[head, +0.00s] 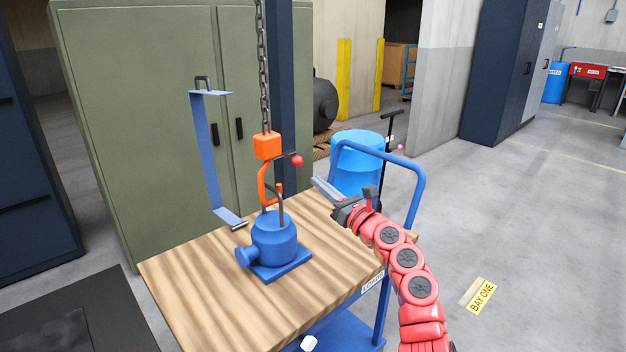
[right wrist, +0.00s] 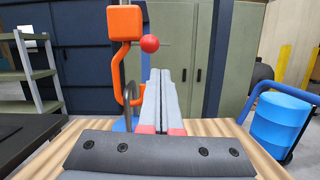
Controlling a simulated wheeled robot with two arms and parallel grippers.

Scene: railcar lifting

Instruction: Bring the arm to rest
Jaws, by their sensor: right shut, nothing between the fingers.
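My right arm is red and comes in from the lower right in the head view. Its gripper (head: 322,187) is shut and empty above the right part of the wooden cart top (head: 190,290). In the right wrist view the gripper's fingers (right wrist: 165,85) lie together and point toward the orange hoist block (right wrist: 125,22) and its red ball (right wrist: 149,43). In the head view the hoist block (head: 267,145) hangs on a chain (head: 262,60), with an orange hook (head: 264,186) below it at a blue pump-like part (head: 272,238). My left gripper is not in view.
A blue cart handle (head: 415,185) rises right of my gripper, with a blue drum (head: 357,165) behind it. A blue C-shaped bracket (head: 205,150) hangs left of the chain. A green cabinet (head: 140,110) stands behind. Open floor (head: 530,200) lies to the right.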

